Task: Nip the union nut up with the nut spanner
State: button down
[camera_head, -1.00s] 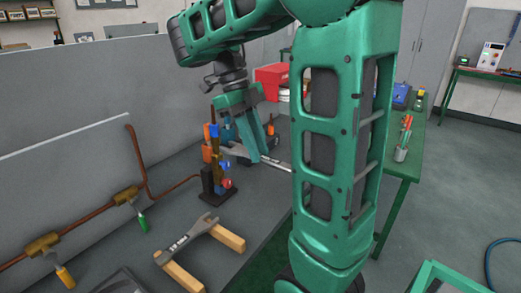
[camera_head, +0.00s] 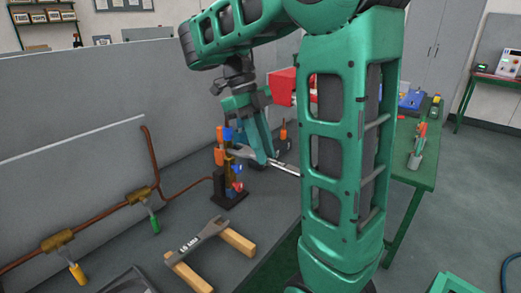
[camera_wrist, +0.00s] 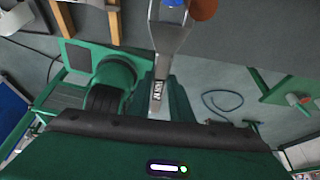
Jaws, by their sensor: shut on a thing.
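My gripper (camera_head: 263,158) is shut on a silver spanner (camera_head: 285,169), held slanting at the upright valve assembly. The spanner's open jaw end lies at the assembly's upper brass part; I cannot tell whether it is around the union nut or only beside it. The nut itself is too small to make out. The assembly stands on a black base (camera_head: 229,199) and has orange and blue parts (camera_head: 219,143). In the wrist view the labelled spanner shank (camera_wrist: 158,92) runs up to its wider head (camera_wrist: 169,38), next to a blue and an orange-brown part (camera_wrist: 203,8).
A second, larger spanner (camera_head: 199,239) rests on wooden blocks (camera_head: 238,242) in front of the assembly. Copper pipe with brass valves (camera_head: 138,195) runs along the panel at left. A green bench (camera_head: 408,172) with tools stands at right.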

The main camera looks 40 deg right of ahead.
jog(key=shift+w, duration=0.25)
jog(key=shift+w+a, duration=0.25)
jog(key=shift+w, duration=0.95)
jog(key=shift+s+a+m+y, duration=0.1)
jog(key=shift+a+m+y, duration=0.3)
jog(key=shift+a+m, duration=0.6)
jog(key=shift+d, duration=0.1)
jog(key=shift+a+r+m, duration=0.1)
jog(key=shift+a+m, duration=0.2)
jog(key=shift+m, duration=0.2)
